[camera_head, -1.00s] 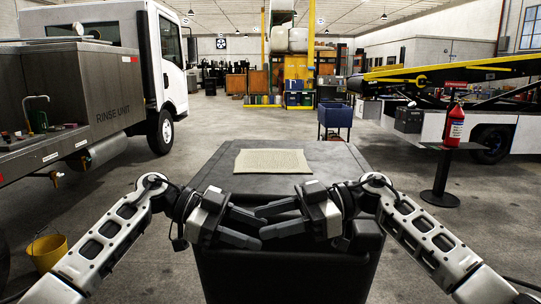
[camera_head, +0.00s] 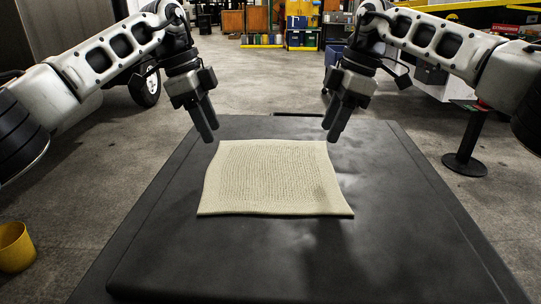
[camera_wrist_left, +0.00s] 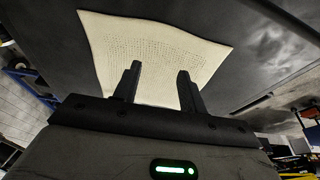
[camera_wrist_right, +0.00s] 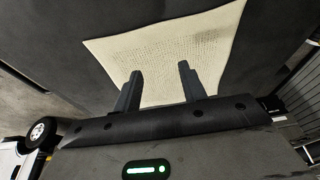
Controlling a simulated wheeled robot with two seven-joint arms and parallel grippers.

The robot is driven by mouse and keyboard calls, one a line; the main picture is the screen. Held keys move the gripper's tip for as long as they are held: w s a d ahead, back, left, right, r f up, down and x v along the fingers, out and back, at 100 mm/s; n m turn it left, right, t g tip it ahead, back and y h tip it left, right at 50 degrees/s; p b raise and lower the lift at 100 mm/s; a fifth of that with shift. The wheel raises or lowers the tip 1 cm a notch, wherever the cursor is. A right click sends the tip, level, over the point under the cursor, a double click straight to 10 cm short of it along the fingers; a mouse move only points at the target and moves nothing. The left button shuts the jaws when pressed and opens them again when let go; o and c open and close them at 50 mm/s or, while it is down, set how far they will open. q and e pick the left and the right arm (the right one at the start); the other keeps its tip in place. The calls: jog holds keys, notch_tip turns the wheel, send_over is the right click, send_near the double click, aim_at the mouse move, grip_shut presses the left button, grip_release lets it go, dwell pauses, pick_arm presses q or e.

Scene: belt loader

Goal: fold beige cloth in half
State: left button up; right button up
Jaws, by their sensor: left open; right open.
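The beige cloth (camera_head: 275,180) lies flat and unfolded on the dark table top, with a knitted texture and slightly wavy edges. My left gripper (camera_head: 206,133) is open and empty, above the cloth's far left corner. My right gripper (camera_head: 332,132) is open and empty, above the cloth's far right corner. Both point downward and appear apart from the cloth. The cloth also shows beyond the open fingers in the left wrist view (camera_wrist_left: 150,45) and in the right wrist view (camera_wrist_right: 170,50).
The dark table (camera_head: 400,240) has bare room on all sides of the cloth. A yellow bucket (camera_head: 14,247) stands on the floor at the left. A black post stand (camera_head: 466,150) is on the floor at the right.

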pick_arm(q)
send_over(218, 172)
jog(key=a, duration=0.1)
notch_tip(218, 172, down, 6)
jog(key=shift+s+f, duration=0.1)
jog(key=shift+s, duration=0.05)
pick_arm(e)
send_over(323, 172)
jog(key=d, duration=0.1)
notch_tip(323, 172, down, 6)
jog(key=shift+s+f, duration=0.1)
pick_arm(q)
jog(key=shift+f, duration=0.6)
pick_arm(e)
jog(key=shift+f, duration=0.6)
pick_arm(q)
jog(key=shift+f, duration=0.2)
pick_arm(e)
jog(key=shift+f, duration=0.2)
pick_arm(q)
jog(key=shift+r, duration=0.1)
jog(key=shift+c, duration=0.8)
pick_arm(e)
jog(key=shift+r, duration=0.1)
jog(key=shift+c, duration=0.8)
pick_arm(q)
grip_shut()
pick_arm(e)
grip_shut()
